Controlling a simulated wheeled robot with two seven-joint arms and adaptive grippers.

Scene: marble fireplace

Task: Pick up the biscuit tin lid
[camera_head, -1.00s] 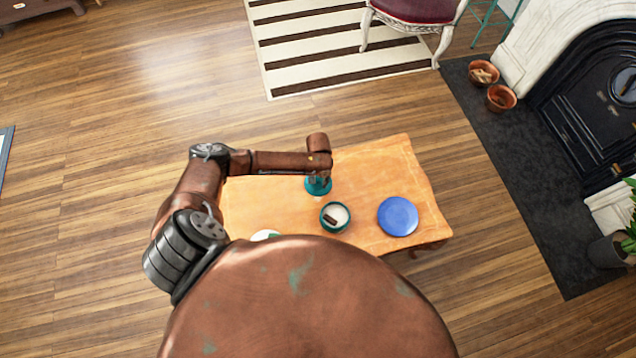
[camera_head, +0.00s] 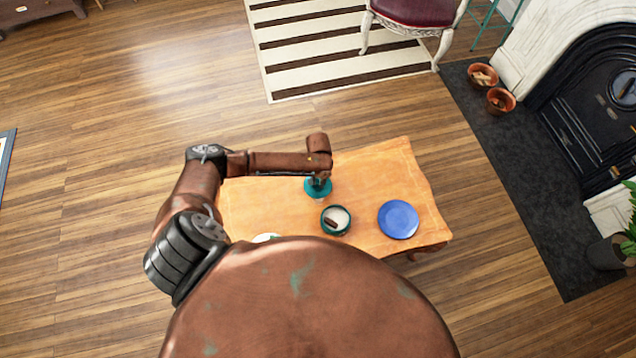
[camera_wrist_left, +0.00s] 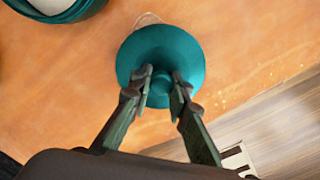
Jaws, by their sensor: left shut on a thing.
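The biscuit tin lid (camera_head: 313,194) is a round teal disc with a knob, over the far middle part of the wooden table. It also shows in the left wrist view (camera_wrist_left: 185,55). My left gripper (camera_head: 319,183) is above it, with its two fingers shut on the knob, one finger on each side (camera_wrist_left: 161,88). I cannot tell whether the lid touches the table. The teal round tin (camera_head: 322,228) stands open beside it, pale inside with a brown piece in it. My right gripper is not in view.
The wooden table (camera_head: 375,165) has a blue plate (camera_head: 398,219) at its right side. A white item (camera_head: 265,238) is partly hidden by my body at the near edge. The table's far right area is clear.

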